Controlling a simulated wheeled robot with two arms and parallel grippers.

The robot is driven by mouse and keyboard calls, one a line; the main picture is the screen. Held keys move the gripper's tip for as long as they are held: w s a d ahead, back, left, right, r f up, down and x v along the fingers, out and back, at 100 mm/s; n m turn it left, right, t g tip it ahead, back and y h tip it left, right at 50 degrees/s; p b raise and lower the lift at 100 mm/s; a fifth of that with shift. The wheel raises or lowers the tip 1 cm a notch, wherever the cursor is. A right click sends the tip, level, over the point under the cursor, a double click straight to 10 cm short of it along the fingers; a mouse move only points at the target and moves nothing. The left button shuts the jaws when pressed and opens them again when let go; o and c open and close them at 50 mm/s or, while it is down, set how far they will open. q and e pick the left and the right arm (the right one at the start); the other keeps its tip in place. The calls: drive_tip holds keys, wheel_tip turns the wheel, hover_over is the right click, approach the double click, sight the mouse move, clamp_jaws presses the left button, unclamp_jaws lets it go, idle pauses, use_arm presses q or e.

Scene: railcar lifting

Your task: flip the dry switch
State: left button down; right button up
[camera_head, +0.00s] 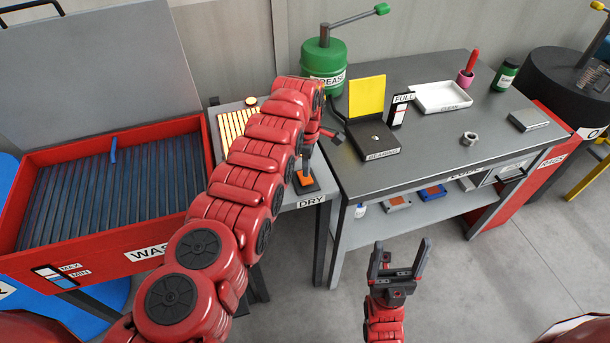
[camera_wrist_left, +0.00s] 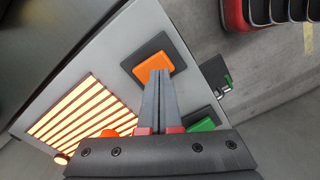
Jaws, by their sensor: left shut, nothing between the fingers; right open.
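The dry switch is an orange rocker on a dark square base, on the grey table labelled DRY. It shows in the left wrist view (camera_wrist_left: 155,63) and in the head view (camera_head: 308,182). My left gripper (camera_wrist_left: 158,72) is shut and empty, its tips overlapping the near edge of the orange rocker in the wrist view. I cannot tell whether they touch it. In the head view this gripper (camera_head: 307,165) points down over the switch and partly hides it. My right gripper (camera_head: 400,250) is open and empty in front of the tables, above the floor.
A glowing slatted heater panel (camera_wrist_left: 80,115) lies beside the switch. A green piece (camera_wrist_left: 203,125) on a dark base is close to my left fingers. The red WASH tub (camera_head: 110,240) stands left, and the workbench (camera_head: 440,150) with bearing stand and tray stands right.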

sight(306, 179)
use_arm(q)
drive_tip(key=shift+f+b, duration=1.4)
drive_tip(key=shift+b, duration=0.05)
idle(1.1)
drive_tip(key=shift+s, duration=0.1)
wheel_tip(306, 179, up, 2)
drive_tip(key=p, duration=0.2)
drive_tip(key=shift+r+p, duration=0.2)
drive_tip(key=shift+p, duration=0.1)
wheel_tip(306, 179, up, 5)
drive_tip(key=p, duration=0.4)
drive_tip(key=shift+f, duration=0.1)
drive_tip(key=shift+f, duration=0.1)
